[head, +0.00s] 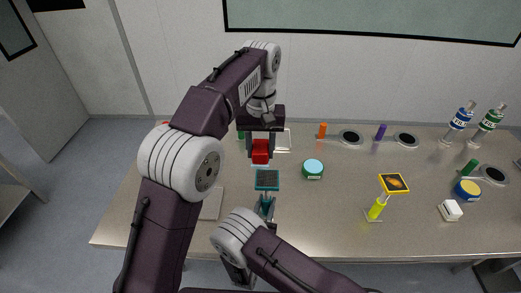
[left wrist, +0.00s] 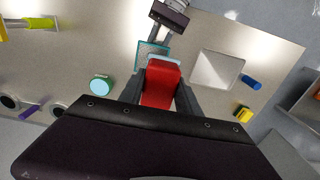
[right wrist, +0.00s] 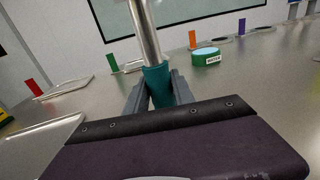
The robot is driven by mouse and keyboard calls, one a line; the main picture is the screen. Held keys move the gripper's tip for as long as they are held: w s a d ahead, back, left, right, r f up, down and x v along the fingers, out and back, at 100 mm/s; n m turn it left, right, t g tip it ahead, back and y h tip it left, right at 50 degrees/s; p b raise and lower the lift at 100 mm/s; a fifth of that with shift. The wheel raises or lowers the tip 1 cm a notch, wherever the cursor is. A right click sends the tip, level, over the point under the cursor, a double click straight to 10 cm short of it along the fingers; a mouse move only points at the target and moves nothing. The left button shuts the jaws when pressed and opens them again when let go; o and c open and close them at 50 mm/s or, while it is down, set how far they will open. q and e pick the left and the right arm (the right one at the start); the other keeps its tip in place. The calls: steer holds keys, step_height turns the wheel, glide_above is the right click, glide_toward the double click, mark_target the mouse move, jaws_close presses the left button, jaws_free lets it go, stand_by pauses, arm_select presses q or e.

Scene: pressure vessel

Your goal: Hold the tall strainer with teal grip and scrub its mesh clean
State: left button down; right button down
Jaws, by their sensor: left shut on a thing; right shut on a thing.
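The tall strainer has a square mesh head (head: 267,180) in a teal frame. Its dark mesh faces up in the head view, and the head also shows in the left wrist view (left wrist: 150,52). My right gripper (head: 266,208) is shut on its teal grip (right wrist: 157,85), with the metal shaft rising upright above the fingers. My left gripper (head: 261,147) is shut on a red block-like scrubber (left wrist: 161,85) with a pale edge. The scrubber is just beyond the mesh head in the head view; whether they touch I cannot tell.
A green tin with light blue lid (head: 313,171) stands right of the strainer. A yellow-framed strainer (head: 394,183) stands farther right, near a white block (head: 450,210) and a blue tin (head: 467,191). Bottles (head: 486,125) stand at the back right. A pale flat panel (left wrist: 217,70) lies nearby.

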steer(key=c, duration=1)
jaws_free()
step_height(320, 180, up, 10)
arm_select(q)
steer(key=shift+s+f, duration=0.1)
arm_select(e)
steer(key=shift+s+f, duration=0.1)
